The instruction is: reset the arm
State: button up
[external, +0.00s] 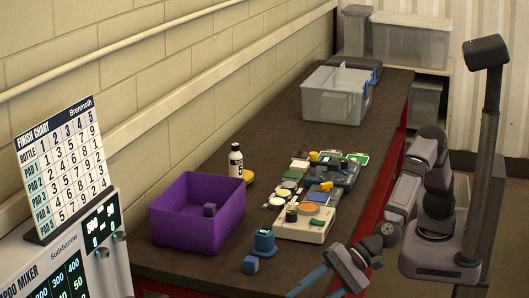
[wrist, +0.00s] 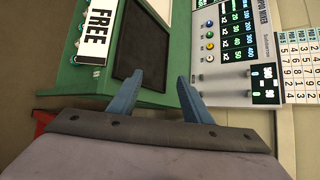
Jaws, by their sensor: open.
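My gripper (external: 312,291) hangs low at the bottom edge of the external view, in front of the near end of the dark bench (external: 285,135). Its blue fingers are partly cut off there. In the wrist view my gripper (wrist: 160,77) is open, with a clear gap between the two blue fingers and nothing held.
On the bench stand a purple bin (external: 196,222) with a small block inside, a bottle (external: 236,160), a clear grey tub (external: 335,97), a blue dispenser (external: 264,241), a blue cube (external: 250,265) and a cluster of pads and tools. A finish chart (external: 62,170) stands on the mixer.

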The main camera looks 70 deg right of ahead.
jog(key=s+d+f+n+g+h, duration=0.1)
jog(key=s+d+f+n+g, duration=0.3)
jog(key=s+f+n, duration=0.35)
jog(key=s+d+f+n+g+h, duration=0.1)
jog(key=s+d+f+n+g, duration=0.3)
jog(key=s+n, duration=0.6)
jog(key=d+f+n+g+h+p, duration=0.25)
jog(key=d+n, duration=0.25)
jog(key=d, duration=0.6)
jog(key=w+d+r+m+h+p, duration=0.1)
jog(key=w+d+r+m+p, duration=0.1)
jog(key=d, duration=1)
jog(key=w+d+r+m+t+h+p, duration=0.1)
jog(key=w+d+r+m+p, duration=0.2)
jog(key=d, duration=0.9)
jog(key=w+d+r+m+h+p, duration=0.2)
jog(key=w+d+r+p, duration=0.2)
jog(key=d, duration=0.9)
jog(key=w+r, duration=0.3)
jog(key=r, duration=0.1)
jog(key=shift+w+m+t+p, duration=0.15)
jog(key=shift+m+t+p, duration=0.2)
jog(key=shift+r, duration=0.1)
